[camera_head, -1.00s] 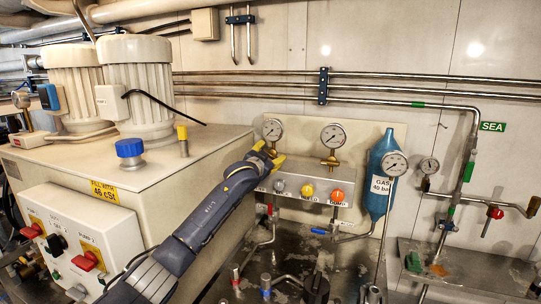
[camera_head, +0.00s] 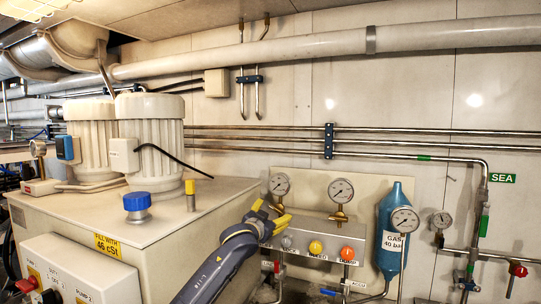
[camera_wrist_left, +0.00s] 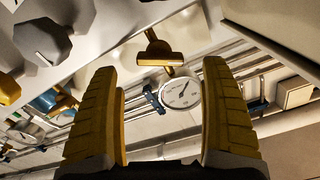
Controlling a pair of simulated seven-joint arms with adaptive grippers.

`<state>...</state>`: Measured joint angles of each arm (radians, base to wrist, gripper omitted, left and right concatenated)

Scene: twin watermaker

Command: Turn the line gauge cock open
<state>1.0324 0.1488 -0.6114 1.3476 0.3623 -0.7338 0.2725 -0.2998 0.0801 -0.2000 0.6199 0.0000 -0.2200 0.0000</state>
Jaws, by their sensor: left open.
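Two round gauges stand above the panel block in the head view, a left gauge (camera_head: 279,184) and a middle gauge (camera_head: 340,190) with a brass cock (camera_head: 339,213) under it. My left gripper (camera_head: 270,212) is open just below the left gauge and hides that gauge's cock there. In the left wrist view, the two yellow fingers (camera_wrist_left: 160,115) stand wide apart with nothing between them. A brass T-shaped cock handle (camera_wrist_left: 158,55) and a white gauge (camera_wrist_left: 182,92) show beyond the fingertips, apart from them. My right gripper is not in view.
The panel block (camera_head: 320,230) carries a grey knob (camera_head: 287,241), a yellow knob (camera_head: 316,247) and an orange knob (camera_head: 347,253) close by my left gripper. A blue gas bottle (camera_head: 393,245) stands to the right. The tank with a blue cap (camera_head: 137,201) is left.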

